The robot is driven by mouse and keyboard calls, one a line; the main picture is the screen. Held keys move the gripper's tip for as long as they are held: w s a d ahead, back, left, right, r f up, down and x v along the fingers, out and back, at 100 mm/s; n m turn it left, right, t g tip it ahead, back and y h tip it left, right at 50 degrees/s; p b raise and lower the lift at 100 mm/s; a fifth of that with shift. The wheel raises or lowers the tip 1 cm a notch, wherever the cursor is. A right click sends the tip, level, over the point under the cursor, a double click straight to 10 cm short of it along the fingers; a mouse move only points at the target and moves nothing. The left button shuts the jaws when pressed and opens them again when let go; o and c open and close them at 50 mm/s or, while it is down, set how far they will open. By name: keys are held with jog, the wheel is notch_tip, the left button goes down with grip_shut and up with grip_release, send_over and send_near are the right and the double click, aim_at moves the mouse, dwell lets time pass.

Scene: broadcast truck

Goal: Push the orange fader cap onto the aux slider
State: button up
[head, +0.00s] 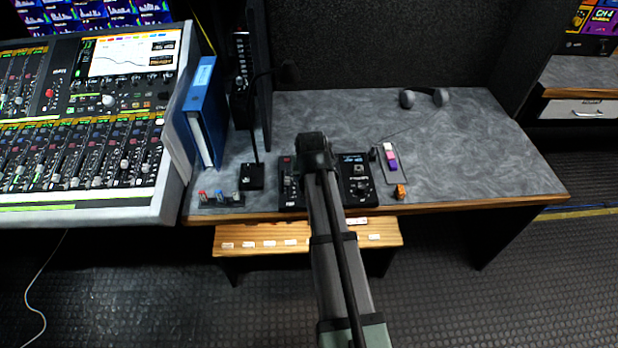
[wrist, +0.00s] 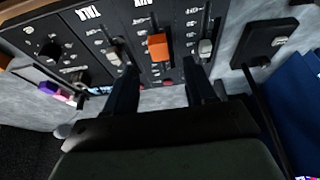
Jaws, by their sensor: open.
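The orange fader cap (wrist: 158,47) stands on the middle slider track of the black mixer panel (wrist: 128,28) in the wrist view. I cannot tell whether it is fully seated. A lighter slider cap (wrist: 205,48) is at its right and another slider is at its left. My gripper (wrist: 156,70) is open, with one finger on each side of the orange cap in the picture and nothing visibly held. Contact with the cap cannot be made out. In the head view my arm hides the middle of the mixer (head: 358,180) and the orange cap.
A small tray (head: 399,175) with white, pink and purple pieces lies right of the mixer, an orange object (head: 400,191) near the table edge. A black box (head: 252,177), a blue binder (head: 200,105) and a large console (head: 85,130) are left.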

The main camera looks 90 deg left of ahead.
jog(key=v, duration=0.9)
dwell(0.5)
jog(key=w+d+f+m+h, duration=0.3)
jog(key=w+d+f, duration=1.25)
jog(key=d, duration=0.25)
jog(key=w+d+f+m+h, duration=0.3)
jog(key=w+d+f, duration=1.1)
jog(key=d+f, duration=0.4)
jog(key=w+d+f+m+g, duration=0.15)
jog(key=d+f, duration=0.25)
jog(key=d, duration=0.7)
jog(key=w+d+f+m+g, duration=0.1)
jog(key=d+f+m+g, duration=0.15)
jog(key=d, duration=0.85)
jog(key=s+d+f+m+g, duration=0.1)
jog(key=s+d+f+m, duration=0.1)
jog(key=d, duration=0.4)
jog(key=s+d+f+m+g+y, duration=0.1)
jog(key=s+d+f+m, duration=0.1)
jog(key=d, duration=0.5)
jog(key=s+d+f+m, duration=0.2)
jog(key=d+m, duration=0.2)
jog(key=d, duration=0.3)
jog(key=shift+s+f+g+y, duration=0.15)
jog(key=shift+s+g+y, duration=0.15)
jog(key=shift+s+g, duration=0.1)
